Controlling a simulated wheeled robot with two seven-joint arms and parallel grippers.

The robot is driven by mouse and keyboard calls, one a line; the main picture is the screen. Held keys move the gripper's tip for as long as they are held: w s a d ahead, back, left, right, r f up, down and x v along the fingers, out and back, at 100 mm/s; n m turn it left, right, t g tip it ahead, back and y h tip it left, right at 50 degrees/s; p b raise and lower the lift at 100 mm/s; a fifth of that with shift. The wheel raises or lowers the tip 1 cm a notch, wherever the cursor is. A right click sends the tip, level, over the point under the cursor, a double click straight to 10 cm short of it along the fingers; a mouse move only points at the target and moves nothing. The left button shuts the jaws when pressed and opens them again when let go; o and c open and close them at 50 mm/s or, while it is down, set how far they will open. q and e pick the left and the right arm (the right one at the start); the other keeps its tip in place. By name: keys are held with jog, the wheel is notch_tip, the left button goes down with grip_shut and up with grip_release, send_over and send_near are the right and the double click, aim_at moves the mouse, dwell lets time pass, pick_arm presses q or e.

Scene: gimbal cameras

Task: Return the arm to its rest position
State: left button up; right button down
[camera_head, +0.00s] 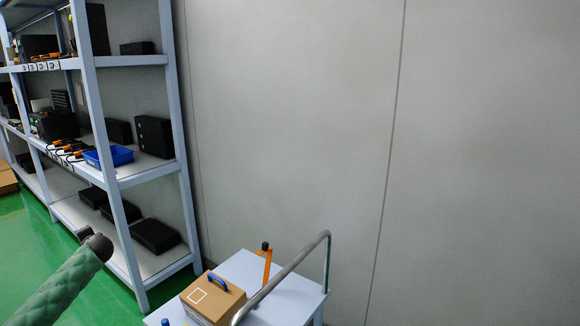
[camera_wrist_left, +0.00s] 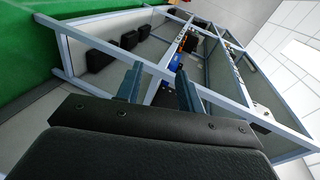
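My left arm (camera_head: 65,282), in a green sleeve, comes in at the lower left of the head view. Its dark end (camera_head: 95,243) is in the air in front of the shelf rack, touching nothing that I can see. In the left wrist view my left gripper (camera_wrist_left: 159,80) shows two fingers apart, with nothing held between them. The rack shows beyond the fingers. My right arm and right gripper are in neither view.
A shelf rack (camera_head: 96,105) with dark boxes and a blue bin (camera_head: 108,157) stands at left. A cart (camera_head: 292,300) with a rail carries a cardboard box (camera_head: 212,299) and an orange tool (camera_head: 266,268) at bottom centre. A grey wall (camera_head: 300,110) is behind. Green floor (camera_head: 32,235) is open at left.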

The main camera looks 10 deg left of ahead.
pick_arm(q)
jog(key=s+d+f+n+g+h, duration=0.1)
jog(key=s+f+n+g+h, duration=0.1)
jog(key=s+f+n+g, duration=0.35)
jog(key=s+d+f+m+h, duration=0.15)
jog(key=s+d+f, duration=0.25)
jog(key=d+f, duration=0.65)
jog(key=s+d+f+m+h, duration=0.15)
jog(key=s+d+f, duration=0.45)
jog(key=d, duration=0.7)
jog(key=s+d+f+m+h, duration=0.1)
jog(key=s+d+f+h, duration=0.15)
jog(key=d+f, duration=0.85)
jog(key=s+d+f+h, duration=0.1)
jog(key=s+d+h, duration=0.1)
jog(key=s+d, duration=0.7)
jog(key=s+d+f+h, duration=0.2)
jog(key=s+d, duration=0.3)
jog(key=d, duration=0.8)
jog(key=s+d+r+h, duration=0.1)
jog(key=s+d+r, duration=0.1)
jog(key=s+d, duration=0.3)
jog(key=s+d+r+h, duration=0.1)
jog(key=s+d+r, duration=0.2)
jog(key=s+d, duration=0.3)
jog(key=d, duration=0.4)
jog(key=shift+s+r+n+h, duration=0.2)
jog(key=shift+s+n+h, duration=0.1)
jog(key=shift+n+h, duration=0.05)
jog(key=shift+d, duration=0.1)
